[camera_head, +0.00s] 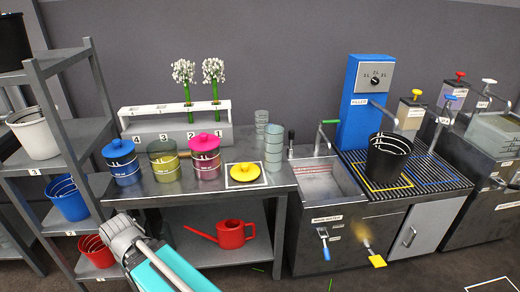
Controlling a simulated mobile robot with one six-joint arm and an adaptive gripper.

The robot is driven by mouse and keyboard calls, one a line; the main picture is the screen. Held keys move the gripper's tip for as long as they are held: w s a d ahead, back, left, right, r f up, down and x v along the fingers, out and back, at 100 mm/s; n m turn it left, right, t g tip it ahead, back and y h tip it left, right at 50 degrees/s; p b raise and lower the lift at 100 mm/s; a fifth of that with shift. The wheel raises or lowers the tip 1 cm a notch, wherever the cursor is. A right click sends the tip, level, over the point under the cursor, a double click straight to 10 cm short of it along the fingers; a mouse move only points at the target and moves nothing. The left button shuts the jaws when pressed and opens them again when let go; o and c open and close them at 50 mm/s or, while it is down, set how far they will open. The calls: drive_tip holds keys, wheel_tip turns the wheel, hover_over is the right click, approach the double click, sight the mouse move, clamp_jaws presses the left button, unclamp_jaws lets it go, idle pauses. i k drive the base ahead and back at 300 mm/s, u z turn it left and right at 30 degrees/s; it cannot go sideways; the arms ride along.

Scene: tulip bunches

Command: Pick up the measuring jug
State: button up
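A clear, tapered vessel with ring markings (273,148), which looks like the measuring jug, stands upright at the right end of the grey workbench (262,192). A smaller clear vessel (261,119) stands just behind it. I cannot read marks that would settle which is the jug. My arm, with a teal link and grey joint, shows at the lower left, in front of the bench and apart from both vessels. My gripper is not visible.
Blue-, yellow- and pink-banded canisters (164,162) stand left on the bench, beside a yellow lid (245,173). White flowers stand in a rack (160,112) behind. A red watering can (226,234) sits below. A black bucket (388,156) stands under the blue filler (366,95), right of the sink (325,180).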

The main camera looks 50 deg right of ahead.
sight(272, 146)
drive_tip(key=u, duration=1.3)
drive_tip(key=k, duration=0.35)
drive_tip(key=z, duration=2.4)
